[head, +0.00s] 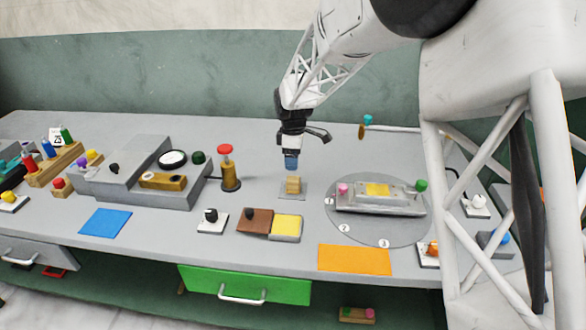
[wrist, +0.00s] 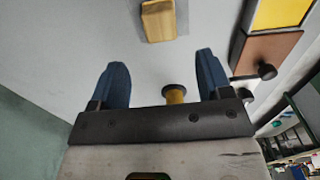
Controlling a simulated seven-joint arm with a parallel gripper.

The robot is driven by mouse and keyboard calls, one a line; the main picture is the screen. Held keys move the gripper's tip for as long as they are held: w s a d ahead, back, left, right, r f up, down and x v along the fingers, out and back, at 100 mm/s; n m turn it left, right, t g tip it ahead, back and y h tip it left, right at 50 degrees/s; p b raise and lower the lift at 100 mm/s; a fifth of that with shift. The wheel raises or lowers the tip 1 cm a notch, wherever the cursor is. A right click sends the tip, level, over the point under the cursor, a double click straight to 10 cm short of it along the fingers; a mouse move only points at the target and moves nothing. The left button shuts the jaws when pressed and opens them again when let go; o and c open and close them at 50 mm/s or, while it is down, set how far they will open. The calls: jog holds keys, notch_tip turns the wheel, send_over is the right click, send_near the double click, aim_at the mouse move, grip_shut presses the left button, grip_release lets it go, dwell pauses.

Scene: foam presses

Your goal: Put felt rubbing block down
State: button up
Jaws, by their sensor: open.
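A small tan wooden block (head: 293,185), which looks like the felt rubbing block, stands on a thin grey plate (head: 286,194) near the middle of the bench. It also shows in the wrist view (wrist: 158,20), at the top edge, beyond my fingertips. I cannot make out any felt on it. My gripper (head: 291,166) points down just above the block. In the wrist view my gripper (wrist: 160,60) has its two blue fingers spread wide with nothing between them. The block is apart from both fingers.
A red-topped brass post (head: 228,168) stands left of the block. A brown and yellow pad box (head: 270,224) lies in front. A round turntable (head: 375,222) with a grey press is to the right. Blue (head: 106,223) and orange (head: 354,260) mats lie near the front edge.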

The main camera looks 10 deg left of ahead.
jog(key=shift+r, duration=1.35)
jog(key=s+d+r+m+t, duration=0.1)
jog(key=s+d+r+m, duration=0.4)
jog(key=s+d, duration=0.4)
jog(key=s+d+r+m, duration=0.4)
jog(key=s+d+r, duration=0.3)
jog(key=s+d, duration=0.25)
jog(key=s+d+m, duration=0.4)
jog(key=s, duration=0.8)
jog(key=s+d+m+t, duration=0.1)
jog(key=s+d+m, duration=0.4)
jog(key=s, duration=0.8)
jog(key=shift+d+f+t, duration=0.25)
jog(key=shift+f+t, duration=0.05)
jog(key=shift+f, duration=0.1)
